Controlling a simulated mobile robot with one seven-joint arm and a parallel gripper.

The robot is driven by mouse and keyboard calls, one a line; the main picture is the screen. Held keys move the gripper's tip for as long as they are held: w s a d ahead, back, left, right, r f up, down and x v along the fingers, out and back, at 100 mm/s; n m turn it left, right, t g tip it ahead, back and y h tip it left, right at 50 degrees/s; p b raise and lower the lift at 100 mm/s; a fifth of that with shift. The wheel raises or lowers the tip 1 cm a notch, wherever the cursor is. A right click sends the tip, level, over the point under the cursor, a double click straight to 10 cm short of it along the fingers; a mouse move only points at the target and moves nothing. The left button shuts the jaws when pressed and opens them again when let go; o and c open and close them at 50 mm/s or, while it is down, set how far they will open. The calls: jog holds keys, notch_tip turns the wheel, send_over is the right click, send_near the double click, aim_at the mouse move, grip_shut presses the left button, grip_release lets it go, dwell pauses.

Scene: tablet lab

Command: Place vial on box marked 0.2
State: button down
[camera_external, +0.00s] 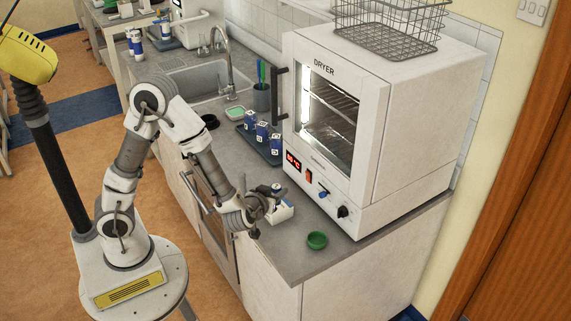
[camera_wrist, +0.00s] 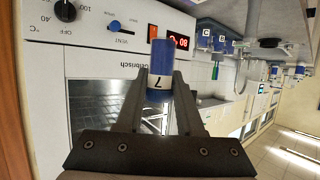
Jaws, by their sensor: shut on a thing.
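My gripper (camera_external: 264,203) is over the counter in front of the dryer. The wrist view shows my gripper (camera_wrist: 160,80) shut on a vial (camera_wrist: 161,55), with a finger on each side. The vial has a blue body and a white label with a dark mark like a 7. In the external view a small dark-blue top (camera_external: 277,187) shows beside the gripper, probably the same vial. A small white box (camera_external: 283,213) stands on the counter just below and right of the gripper, partly hidden by it. No 0.2 mark can be read in either view.
The white dryer (camera_external: 385,130) stands behind the box, with a wire basket (camera_external: 390,25) on top. Several blue lettered vials (camera_external: 262,134) stand on a dark tray (camera_external: 254,150) farther back. A sink (camera_external: 200,85) lies beyond.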

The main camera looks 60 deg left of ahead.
jog(key=w+a+f, duration=0.2)
jog(key=a, duration=0.1)
jog(key=w+a+f, duration=0.1)
jog(key=a+f, duration=0.1)
jog(key=a, duration=0.1)
jog(key=w+a+f, duration=0.2)
jog(key=a+f, duration=0.1)
jog(key=shift+w+a, duration=0.35)
jog(key=shift+a, duration=0.05)
jog(key=shift+f+b, duration=0.3)
jog(key=shift+f, duration=1.6)
jog(key=shift+f, duration=0.1)
jog(key=shift+f, duration=0.2)
jog(key=c, duration=0.5)
grip_release()
jog(key=shift+r, duration=0.15)
jog(key=shift+c, duration=0.2)
jog(key=shift+r, duration=0.1)
